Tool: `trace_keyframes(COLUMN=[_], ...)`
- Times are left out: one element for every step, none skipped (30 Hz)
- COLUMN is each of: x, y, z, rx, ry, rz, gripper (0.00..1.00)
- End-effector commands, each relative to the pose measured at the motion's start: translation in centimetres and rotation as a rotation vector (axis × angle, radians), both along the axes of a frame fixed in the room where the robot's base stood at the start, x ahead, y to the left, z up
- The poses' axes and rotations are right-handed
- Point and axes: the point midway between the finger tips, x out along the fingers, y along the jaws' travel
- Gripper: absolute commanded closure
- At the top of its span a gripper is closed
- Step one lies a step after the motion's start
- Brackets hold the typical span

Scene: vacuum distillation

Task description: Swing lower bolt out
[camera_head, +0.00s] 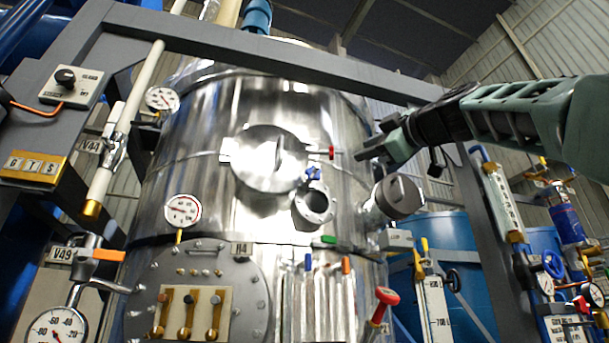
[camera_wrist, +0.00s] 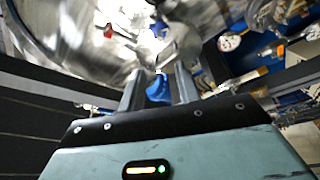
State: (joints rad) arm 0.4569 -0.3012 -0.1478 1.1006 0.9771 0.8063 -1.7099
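The steel vessel (camera_head: 330,110) carries a round cover plate (camera_head: 268,160). A red-tipped bolt or handle (camera_head: 331,153) is at the cover's right side. A blue knob (camera_head: 313,173) sits above a round flanged port (camera_head: 314,206), and a green handle (camera_head: 325,240) is below it. I cannot tell which part is the lower bolt. My gripper (camera_head: 368,153) is right of the red tip, apart from it. In the wrist view its two fingers (camera_wrist: 161,78) are spread, with an unclear blue shape (camera_wrist: 158,90) showing between them. The red tip also shows there (camera_wrist: 108,31).
A capped side nozzle (camera_head: 398,196) stands out below my gripper. A grey frame beam (camera_head: 270,52) crosses above, with a post (camera_head: 490,220) at the right. A red-knobbed lever (camera_head: 385,297) rises lower down. Gauges and valves crowd both sides.

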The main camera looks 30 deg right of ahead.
Motion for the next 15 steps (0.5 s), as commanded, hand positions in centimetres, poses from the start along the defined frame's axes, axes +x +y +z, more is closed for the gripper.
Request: trace_keyframes(x=[0.3, 0.6, 1.0, 1.4, 1.8, 2.3, 2.7, 3.2, 3.7, 4.1, 4.4, 5.0, 5.3, 5.7, 6.1], y=[0.0, 0.0, 0.1, 0.1, 0.1, 0.1, 0.2, 0.2, 0.2, 0.2, 0.2, 0.3, 0.3, 0.3, 0.4], z=[0.4, 0.5, 0.6, 0.8, 0.9, 1.1, 1.2, 1.3, 1.5, 1.5, 1.6, 1.7, 1.8, 1.8, 1.9], rx=[0.001, 0.002, 0.003, 0.003, 0.004, 0.005, 0.004, 0.004, 0.005, 0.005, 0.005, 0.005, 0.006, 0.005, 0.006], ry=[0.002, 0.002, 0.003, 0.003, 0.004, 0.005, 0.006, 0.007, 0.005, 0.006, 0.005, 0.006, 0.005, 0.007, 0.007], rz=[0.001, 0.003, 0.004, 0.004, 0.004, 0.003, 0.003, 0.004, 0.004, 0.005, 0.004, 0.005, 0.005, 0.003, 0.004], gripper=[0.67, 0.67, 0.67, 0.67, 0.67, 0.67, 0.67, 0.67, 0.67, 0.67, 0.67, 0.67, 0.67, 0.67, 0.67])
